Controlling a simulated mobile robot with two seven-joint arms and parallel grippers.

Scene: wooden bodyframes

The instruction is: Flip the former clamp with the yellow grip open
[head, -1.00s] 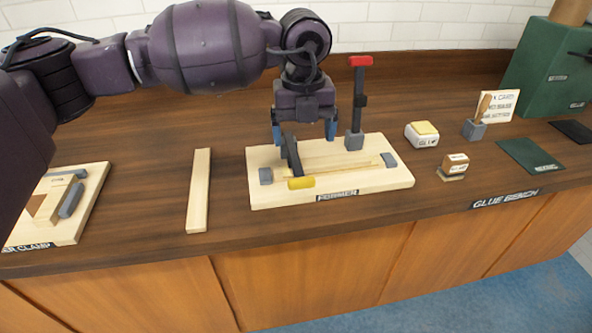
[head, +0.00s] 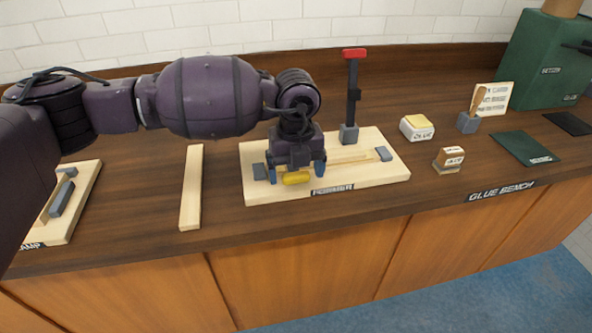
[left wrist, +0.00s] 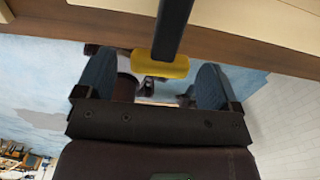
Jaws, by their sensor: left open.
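The former (head: 385,173) is a pale board with a label on its front edge, lying on the bench. Its clamp with the yellow grip (head: 296,178) is folded down toward the board's front. In the left wrist view the yellow grip (left wrist: 170,67) sits at the end of a dark lever (left wrist: 172,25). My left gripper (head: 296,173) is over it, open, its blue fingers on either side of the grip. In the left wrist view gaps show between the grip and both fingers. The gripper hides most of the lever in the head view. My right gripper is not in view.
A second clamp with a red grip (head: 354,54) stands upright at the former's back. A loose pale strip (head: 191,188) lies to the left, beside a clamp board (head: 84,207). A glue pot (head: 417,131) and a small stamp-like block (head: 449,160) stand to the right.

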